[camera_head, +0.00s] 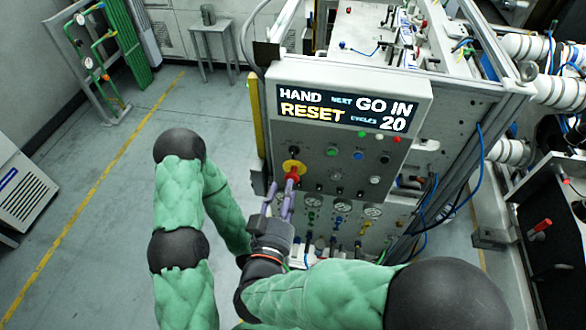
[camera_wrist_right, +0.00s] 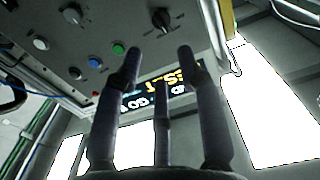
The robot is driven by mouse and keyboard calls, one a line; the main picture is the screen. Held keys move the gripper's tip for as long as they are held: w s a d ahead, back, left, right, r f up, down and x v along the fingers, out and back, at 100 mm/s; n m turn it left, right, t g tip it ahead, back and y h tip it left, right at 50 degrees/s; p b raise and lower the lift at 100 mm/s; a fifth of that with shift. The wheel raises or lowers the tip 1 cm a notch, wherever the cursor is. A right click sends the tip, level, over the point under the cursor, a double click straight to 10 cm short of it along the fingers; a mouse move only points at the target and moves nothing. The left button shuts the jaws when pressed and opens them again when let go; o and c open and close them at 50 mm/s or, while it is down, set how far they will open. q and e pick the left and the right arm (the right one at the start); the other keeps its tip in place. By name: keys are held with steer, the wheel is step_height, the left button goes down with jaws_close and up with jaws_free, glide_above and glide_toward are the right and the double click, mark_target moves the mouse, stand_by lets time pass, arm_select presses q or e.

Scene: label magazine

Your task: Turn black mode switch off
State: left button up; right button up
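The black mode switch (camera_wrist_right: 162,18) is a dark knob on the grey control panel, near the top of the right wrist view, beyond the fingertips. The switch appears apart from the fingers. My left arm shows at the left, but its gripper does not.
The panel has a lit display (camera_head: 345,108), a green button (camera_head: 332,150), a blue button (camera_head: 358,155) and a white button (camera_head: 375,180). Gauges (camera_head: 342,207) sit below it. Cables hang at its right.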

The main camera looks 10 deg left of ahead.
mark_target(295, 151)
steer(key=w, duration=1)
steer(key=shift+w, duration=0.35)
jaws_close()
